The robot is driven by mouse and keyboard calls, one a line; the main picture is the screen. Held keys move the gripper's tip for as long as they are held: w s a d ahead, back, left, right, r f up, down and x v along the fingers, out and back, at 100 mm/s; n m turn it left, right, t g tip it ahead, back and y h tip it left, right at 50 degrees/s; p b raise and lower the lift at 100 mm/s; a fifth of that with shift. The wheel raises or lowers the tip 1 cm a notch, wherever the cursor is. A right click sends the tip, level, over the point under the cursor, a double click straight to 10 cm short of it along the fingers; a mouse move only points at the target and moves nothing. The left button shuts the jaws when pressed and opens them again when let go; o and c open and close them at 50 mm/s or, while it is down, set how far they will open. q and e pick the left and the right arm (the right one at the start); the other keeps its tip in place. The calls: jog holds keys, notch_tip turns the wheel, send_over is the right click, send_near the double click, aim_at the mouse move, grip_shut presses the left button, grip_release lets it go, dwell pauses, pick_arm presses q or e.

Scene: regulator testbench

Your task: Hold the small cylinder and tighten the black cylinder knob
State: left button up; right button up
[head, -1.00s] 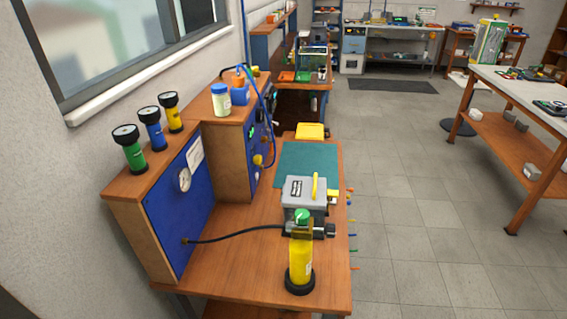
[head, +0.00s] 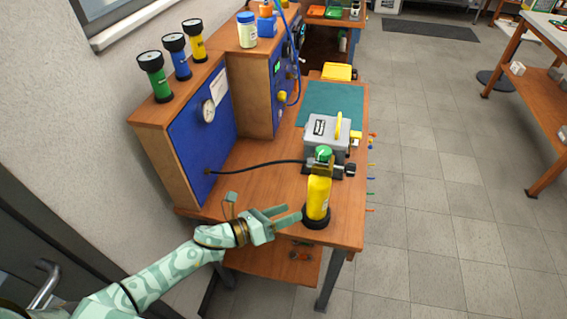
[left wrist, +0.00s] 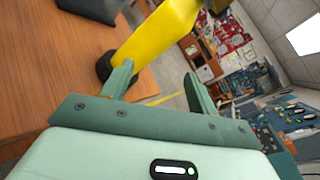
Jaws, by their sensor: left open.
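The small yellow cylinder (head: 318,198) stands upright on a black round base (head: 316,222) near the bench's front right corner. A regulator fitting with a green top (head: 323,153) sits on it, and a black cylinder knob (head: 349,170) sticks out to the right. My left gripper (head: 291,217) is open and empty, just left of the cylinder's lower part, its fingers pointing at it. In the left wrist view, the yellow cylinder (left wrist: 155,32) shows tilted beyond the open fingers (left wrist: 160,84). The knob is not clear there. My right gripper is not in view.
A black hose (head: 255,164) runs from the fitting to a blue panel (head: 203,135) on the left. A grey box with a yellow handle (head: 322,131) stands just behind the cylinder. A green mat (head: 330,98) lies farther back. The bench top (head: 255,190) left of the cylinder is mostly clear.

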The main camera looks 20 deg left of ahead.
aim_at(326, 151)
pick_arm(q)
jog(key=w+a+r+m+g+h, duration=0.1)
jog(key=w+r+m+h, duration=0.1)
jog(key=r+m, duration=0.45)
jog(key=w+a+r+m+g+h, duration=0.2)
jog(key=r+m, duration=0.1)
jog(key=r, duration=0.6)
jog(key=shift+m, duration=0.25)
jog(key=x, duration=1.2)
jog(key=shift+f, duration=0.2)
jog(key=shift+c, duration=0.3)
jog(key=shift+s, duration=0.1)
grip_shut()
jog(key=shift+f, duration=0.1)
